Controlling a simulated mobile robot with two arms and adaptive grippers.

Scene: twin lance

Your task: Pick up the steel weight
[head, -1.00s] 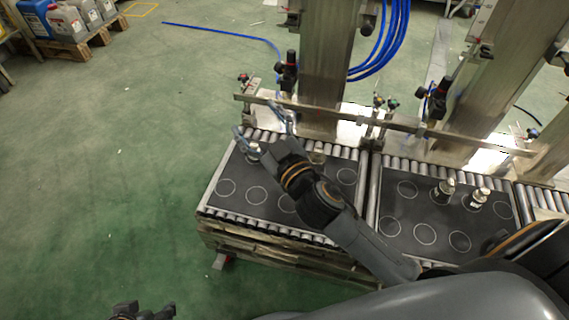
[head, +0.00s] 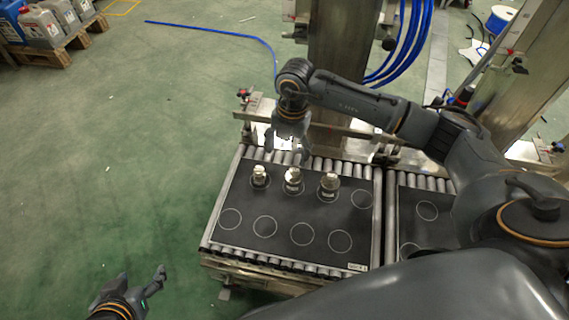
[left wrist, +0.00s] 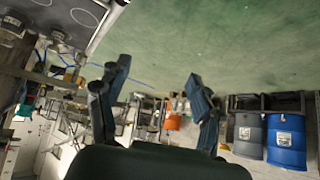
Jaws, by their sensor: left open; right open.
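Three small steel weights, the left one (head: 259,177), the middle one (head: 293,181) and the right one (head: 329,187), stand upright in the back row of the black mat (head: 283,212) with white circles. My right gripper (head: 288,150) is open and points down just behind and above the middle weight. It appears empty; its fingertips are small and partly unclear. My left gripper (head: 143,281) is open and empty over the floor at the bottom left. Its spread fingers also show in the left wrist view (left wrist: 155,88).
The mat lies on a roller conveyor (head: 228,201) with a metal guide rail (head: 340,131) behind. A second mat (head: 425,230) at right is mostly hidden by my right arm. A blue drum (left wrist: 286,140) shows in the left wrist view. Floor left of the conveyor is clear.

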